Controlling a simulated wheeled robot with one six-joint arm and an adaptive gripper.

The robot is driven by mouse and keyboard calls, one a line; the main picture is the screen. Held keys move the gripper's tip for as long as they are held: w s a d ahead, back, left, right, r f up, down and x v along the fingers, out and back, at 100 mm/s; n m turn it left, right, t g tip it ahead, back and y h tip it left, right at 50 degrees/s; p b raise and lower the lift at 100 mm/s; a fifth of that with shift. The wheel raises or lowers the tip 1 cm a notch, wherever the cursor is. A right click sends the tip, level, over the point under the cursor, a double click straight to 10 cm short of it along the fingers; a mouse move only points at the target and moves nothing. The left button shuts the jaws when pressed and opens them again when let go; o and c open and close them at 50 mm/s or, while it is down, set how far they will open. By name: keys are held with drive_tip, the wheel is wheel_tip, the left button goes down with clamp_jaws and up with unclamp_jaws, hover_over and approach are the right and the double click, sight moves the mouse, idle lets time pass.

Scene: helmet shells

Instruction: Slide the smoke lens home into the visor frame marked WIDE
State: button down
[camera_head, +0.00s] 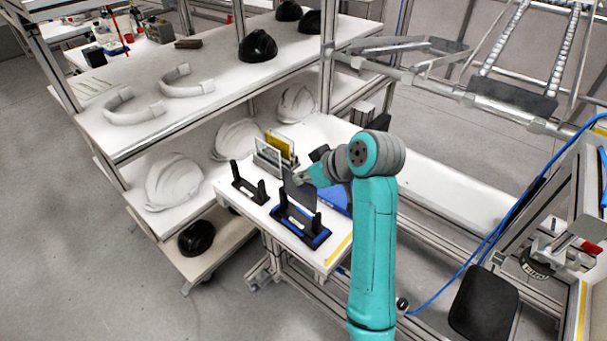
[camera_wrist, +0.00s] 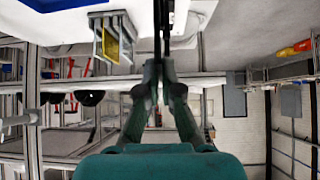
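My gripper (camera_head: 302,179) is shut on the smoke lens (camera_head: 298,194), a dark grey sheet held upright. In the wrist view the fingers (camera_wrist: 161,62) meet on the lens, seen edge-on as a thin dark line (camera_wrist: 163,22). The lens is at the black visor frame with blue on its base (camera_head: 301,228), between its two posts in the head view. I cannot tell whether its lower edge is in the slot. A smaller, all-black visor frame (camera_head: 248,183) stands empty to the left. No WIDE marking is readable on either frame.
A rack (camera_head: 268,160) with a yellow lens (camera_head: 283,146) and a clear one stands behind the frames; it also shows in the wrist view (camera_wrist: 112,40). A blue item (camera_head: 336,200) lies right of the lens. White helmet shells (camera_head: 174,182) sit on the shelf at left.

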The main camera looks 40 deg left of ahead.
sight(294, 199)
drive_tip(key=shift+f, duration=3.45)
drive_tip(key=c, duration=1.2)
unclamp_jaws()
drive_tip(key=shift+c, duration=0.2)
drive_tip(key=v, duration=1.2)
drive_tip(key=shift+s, duration=0.1)
